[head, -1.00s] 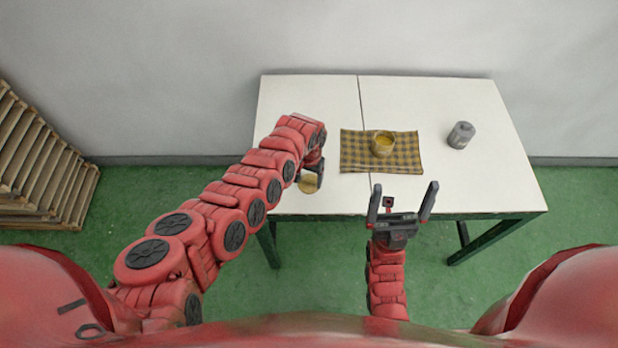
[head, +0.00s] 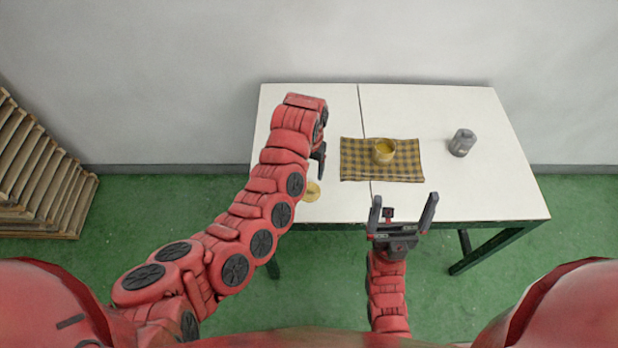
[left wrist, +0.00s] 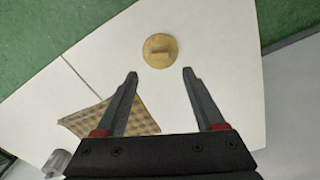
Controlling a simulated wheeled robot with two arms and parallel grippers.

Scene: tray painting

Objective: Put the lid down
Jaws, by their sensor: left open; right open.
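The lid (head: 312,191) is a round yellowish disc lying on the white table near its front left edge. In the left wrist view the lid (left wrist: 160,51) lies flat with its small bar handle up, beyond my open fingertips and apart from them. My left gripper (head: 321,160) is above the table, behind the lid; its open, empty fingers (left wrist: 160,73) show in the left wrist view. My right gripper (head: 403,206) is open and empty at the table's front edge.
A grey can (head: 462,142) stands on the right of the white table (head: 480,195). A seam runs across the tabletop. A stack of wooden pallets (head: 40,180) stands on the green floor at the far left. The table's right front is clear.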

